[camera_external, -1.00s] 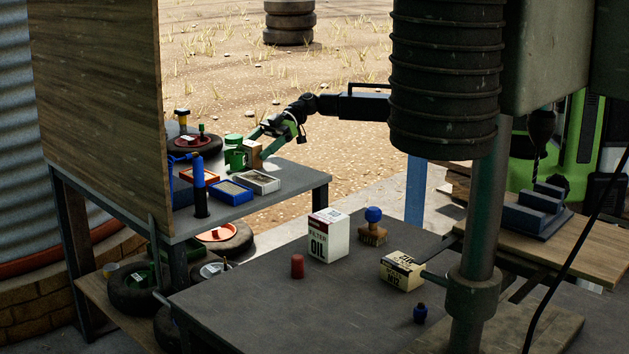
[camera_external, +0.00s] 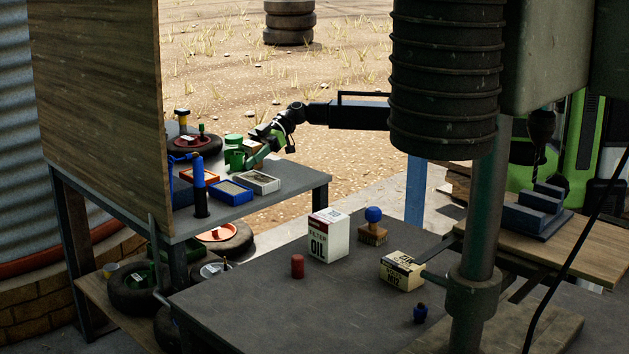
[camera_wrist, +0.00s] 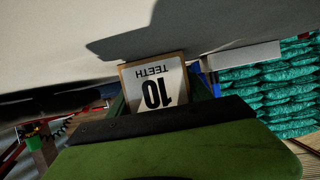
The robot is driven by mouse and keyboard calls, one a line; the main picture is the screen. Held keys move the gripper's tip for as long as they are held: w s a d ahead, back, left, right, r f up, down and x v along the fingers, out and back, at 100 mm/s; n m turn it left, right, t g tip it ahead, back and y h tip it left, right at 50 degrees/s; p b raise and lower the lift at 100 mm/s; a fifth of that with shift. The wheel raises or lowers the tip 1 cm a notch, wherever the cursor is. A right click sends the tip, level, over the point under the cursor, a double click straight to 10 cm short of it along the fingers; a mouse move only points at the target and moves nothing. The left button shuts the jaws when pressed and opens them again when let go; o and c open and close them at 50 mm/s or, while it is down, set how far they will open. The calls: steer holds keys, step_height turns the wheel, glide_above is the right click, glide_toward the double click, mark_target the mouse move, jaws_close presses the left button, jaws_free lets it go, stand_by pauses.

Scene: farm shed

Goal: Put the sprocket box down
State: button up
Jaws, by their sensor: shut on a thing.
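The sprocket box (camera_wrist: 156,84) is tan with a white label reading "10 TEETH", upside down in the wrist view. My gripper (camera_wrist: 158,92) is shut on it, with a green finger along each side. In the external view my gripper (camera_external: 252,156) is over the back right part of the dark workbench (camera_external: 300,181), beside a green can (camera_external: 235,159). There only a small tan part of the box shows, mostly hidden by my fingers. I cannot tell whether the box touches the bench.
A grey-white tray (camera_external: 263,182), a blue tray (camera_external: 231,191) and an orange-edged tray (camera_external: 196,175) stand in front of my gripper. A blue pump-like tool (camera_external: 200,185) stands at the bench front. A round red part (camera_external: 194,141) lies behind left.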

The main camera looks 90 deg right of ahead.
steer(key=c, duration=0.6)
steer(key=shift+o, duration=0.2)
steer(key=shift+r+p, duration=0.4)
steer(key=shift+p, duration=0.05)
step_height(320, 180, up, 4)
steer(key=p, duration=0.4)
steer(key=s+d+r+p, duration=0.5)
steer(key=d+r+p, duration=0.1)
steer(key=d, duration=0.4)
steer(key=shift+s+d, duration=0.2)
